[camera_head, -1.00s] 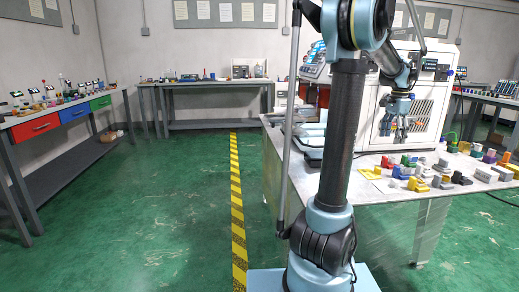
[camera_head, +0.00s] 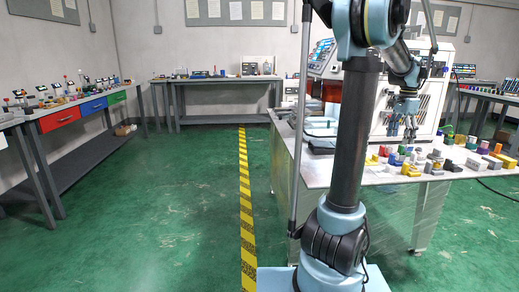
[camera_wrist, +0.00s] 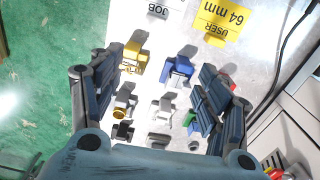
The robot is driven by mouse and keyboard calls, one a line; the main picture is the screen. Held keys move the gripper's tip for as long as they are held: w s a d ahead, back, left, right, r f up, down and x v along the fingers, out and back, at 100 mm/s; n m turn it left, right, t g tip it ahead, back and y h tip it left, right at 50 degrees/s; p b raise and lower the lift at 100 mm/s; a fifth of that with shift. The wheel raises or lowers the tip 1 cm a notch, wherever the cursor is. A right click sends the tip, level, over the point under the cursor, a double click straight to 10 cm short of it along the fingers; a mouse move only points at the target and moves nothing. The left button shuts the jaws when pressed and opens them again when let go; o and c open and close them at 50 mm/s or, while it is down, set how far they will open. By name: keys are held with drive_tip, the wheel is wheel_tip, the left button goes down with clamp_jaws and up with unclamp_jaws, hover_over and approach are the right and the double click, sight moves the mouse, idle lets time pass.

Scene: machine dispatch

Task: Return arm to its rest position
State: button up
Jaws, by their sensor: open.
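My gripper (camera_head: 402,127) hangs fingers down over the table (camera_head: 336,172) with the colored parts, in front of the white machine (camera_head: 432,97). In the wrist view my gripper (camera_wrist: 152,108) has its two fingers wide apart, with nothing held between them. Below it lie a yellow part (camera_wrist: 134,57), a blue part (camera_wrist: 178,71) and several grey parts (camera_wrist: 160,109), apart from the fingers as far as I can tell. My arm stands raised in the middle of the head view and hides part of the table.
A yellow card (camera_wrist: 222,16) marked 64 mm lies by the parts. A bench with red, blue and green drawers (camera_head: 94,106) stands at the left. Another bench (camera_head: 215,80) is at the back. The green floor (camera_head: 165,200) left of the yellow-black stripe (camera_head: 245,200) is clear.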

drive_tip(key=s+a+f+n, duration=0.1)
drive_tip(key=s+a+n, duration=0.2)
drive_tip(key=a, duration=0.5)
drive_tip(key=s+a+f+n+t, duration=0.1)
drive_tip(key=s+a+f+n, duration=0.15)
drive_tip(key=a, duration=0.55)
drive_tip(key=s+a+f+n, duration=0.1)
drive_tip(key=s+a+n, duration=0.2)
drive_tip(key=a, duration=0.5)
drive_tip(key=s+a+f+n+t, duration=0.1)
drive_tip(key=s+a+f+n, duration=0.7)
drive_tip(key=s+a+f, duration=0.5)
drive_tip(key=shift+s+f, duration=0.8)
drive_tip(key=shift+s, duration=0.1)
drive_tip(key=shift+w+f, duration=0.2)
drive_tip(key=shift+w, duration=0.25)
